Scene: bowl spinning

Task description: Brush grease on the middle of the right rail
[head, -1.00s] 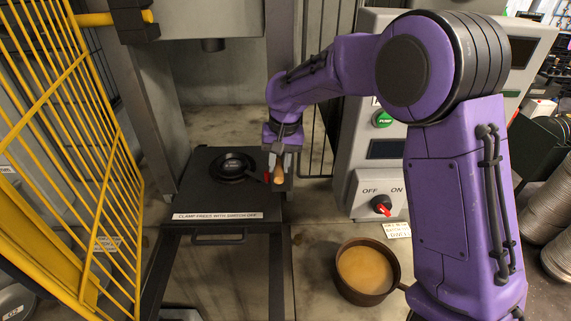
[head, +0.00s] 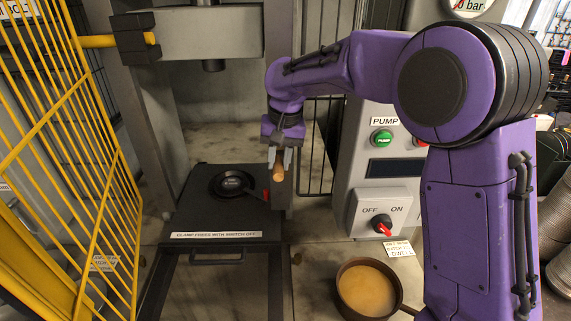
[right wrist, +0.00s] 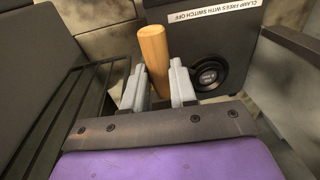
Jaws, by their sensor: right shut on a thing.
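My right gripper (head: 281,158) is shut on a wooden handle (head: 278,173), at the right edge of the dark press table in the head view. The right wrist view also shows the handle (right wrist: 153,58) standing between the gripper's fingers (right wrist: 160,86). Any brush head or bristles are hidden. A dark frame runs forward from the press table, and its right rail (head: 275,285) is below my gripper in the picture. I see no clear grease on it. A brown pot (head: 344,298) holds a yellow-orange substance (head: 367,290). My left gripper is not in view.
A round black clamp piece (head: 232,184) sits on the press table (head: 200,215), with a small red lever beside it. A yellow mesh guard (head: 70,160) stands at the left. A grey pump cabinet (head: 350,165) with an OFF/ON switch (head: 381,222) stands behind my right arm.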

